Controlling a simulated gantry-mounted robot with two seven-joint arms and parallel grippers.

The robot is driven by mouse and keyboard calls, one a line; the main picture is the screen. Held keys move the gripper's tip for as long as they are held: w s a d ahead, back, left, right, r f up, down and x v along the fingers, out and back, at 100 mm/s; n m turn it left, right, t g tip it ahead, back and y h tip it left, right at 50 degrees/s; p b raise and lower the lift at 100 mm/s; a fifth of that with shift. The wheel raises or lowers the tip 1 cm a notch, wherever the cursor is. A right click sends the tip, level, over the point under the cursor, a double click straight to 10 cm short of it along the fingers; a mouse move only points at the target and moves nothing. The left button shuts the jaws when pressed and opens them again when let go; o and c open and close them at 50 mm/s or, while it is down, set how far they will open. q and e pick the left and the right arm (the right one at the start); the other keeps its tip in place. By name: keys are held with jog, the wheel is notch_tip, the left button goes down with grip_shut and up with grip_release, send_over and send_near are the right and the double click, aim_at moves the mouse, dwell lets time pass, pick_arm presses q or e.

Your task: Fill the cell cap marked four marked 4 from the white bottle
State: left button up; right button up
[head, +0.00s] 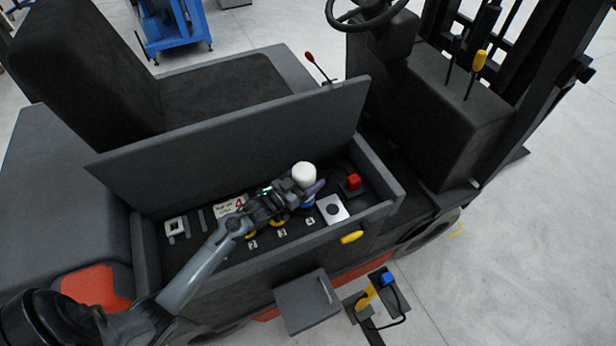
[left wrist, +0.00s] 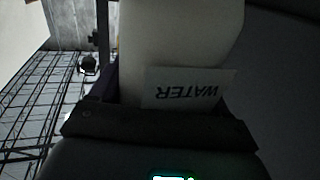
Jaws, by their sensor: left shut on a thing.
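The white bottle (head: 303,173) is held over the open battery compartment, above its right-middle part. In the left wrist view the bottle (left wrist: 180,40) fills the upper middle, with an upside-down "WATER" label (left wrist: 187,89). My left gripper (head: 300,188) is shut on the bottle. A small white tag (head: 310,221), which seems to read 4, lies just below the bottle in the picture. A blue ring (head: 308,204) shows by it, partly hidden by bottle and gripper. Yellow caps (head: 250,234) show partly under my arm, near other tags (head: 282,233). The bottle's mouth and any flow are hidden.
The compartment's raised lid (head: 230,150) stands close behind my left arm. A white card (head: 228,207) and a square frame (head: 177,228) are at left.

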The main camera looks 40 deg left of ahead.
pick_arm(q)
jog(key=shift+f, duration=0.2)
dwell(0.5)
jog(key=shift+f+b, duration=0.35)
jog(key=shift+b, duration=0.15)
jog(key=shift+f+b, duration=0.45)
jog(key=shift+f, duration=0.25)
jog(key=shift+f, duration=0.15)
dwell(0.4)
dwell(0.7)
dwell(0.8)
